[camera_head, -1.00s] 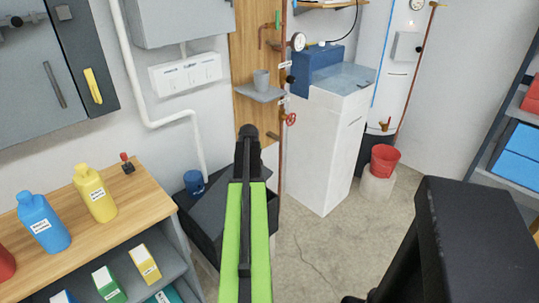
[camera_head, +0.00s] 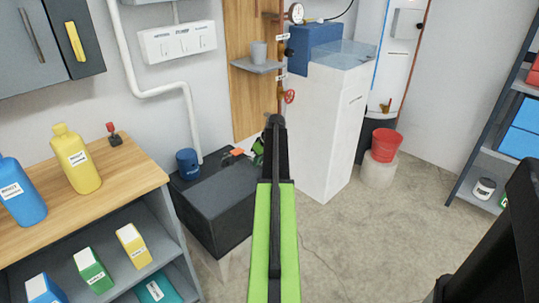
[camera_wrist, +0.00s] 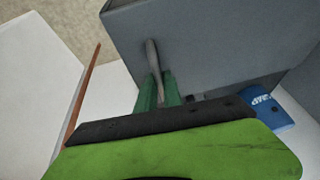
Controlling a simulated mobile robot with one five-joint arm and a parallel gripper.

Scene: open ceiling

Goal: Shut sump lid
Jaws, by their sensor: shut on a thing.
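The sump is a dark grey box (camera_head: 228,232) on the floor against the back wall. Its lid (camera_head: 212,192) shows as a dark slab over the top; I cannot tell whether it lies fully flush. My gripper (camera_head: 257,147) is at the far right side of the box, partly hidden by my arm. In the wrist view my green fingers (camera_wrist: 160,82) are shut around a thin grey bar handle (camera_wrist: 153,57) on a grey panel (camera_wrist: 225,42), which looks like the lid. A blue canister (camera_head: 187,164) stands at the lid's back left; a blue labelled thing shows in the wrist view (camera_wrist: 266,108).
A wooden-topped bench (camera_head: 120,185) with bottles stands close at the left. A white cabinet (camera_head: 325,140) stands right of the sump, with a red bucket (camera_head: 385,144) beyond. A small orange thing (camera_head: 237,152) is near my fingers.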

